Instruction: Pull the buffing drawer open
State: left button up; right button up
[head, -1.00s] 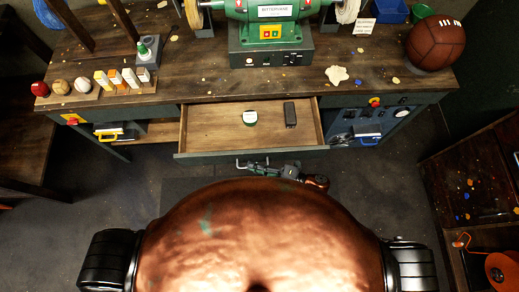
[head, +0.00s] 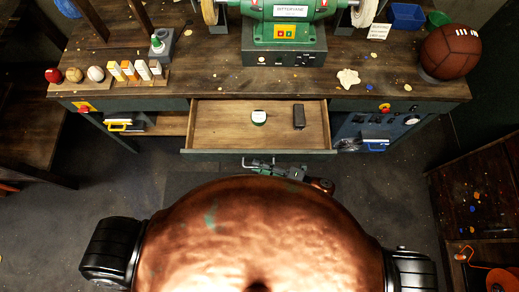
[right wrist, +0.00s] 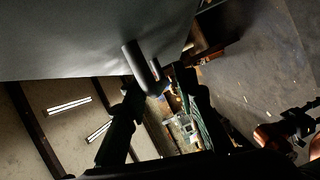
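The buffing drawer (head: 225,126) stands pulled out from under the workbench in the head view, its inside showing. A small round tin (head: 258,117) and a dark block (head: 299,117) lie in it. My right gripper (head: 258,162) is just in front of the drawer's front panel, low down. In the right wrist view the grey drawer front (right wrist: 70,40) fills the upper left. The dark bar handle (right wrist: 138,65) lies near and between the tips of my right gripper (right wrist: 157,85). The fingers look spread, with a gap at the right finger. My left gripper is not in view.
The workbench (head: 215,85) carries a green grinder (head: 285,32), a brown leather ball (head: 450,52) and a row of small balls and blocks at the left. A control panel (head: 372,128) is right of the drawer. Bare floor lies beside my body.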

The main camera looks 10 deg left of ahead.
jog(key=v, duration=1.2)
jog(key=shift+f, duration=0.1)
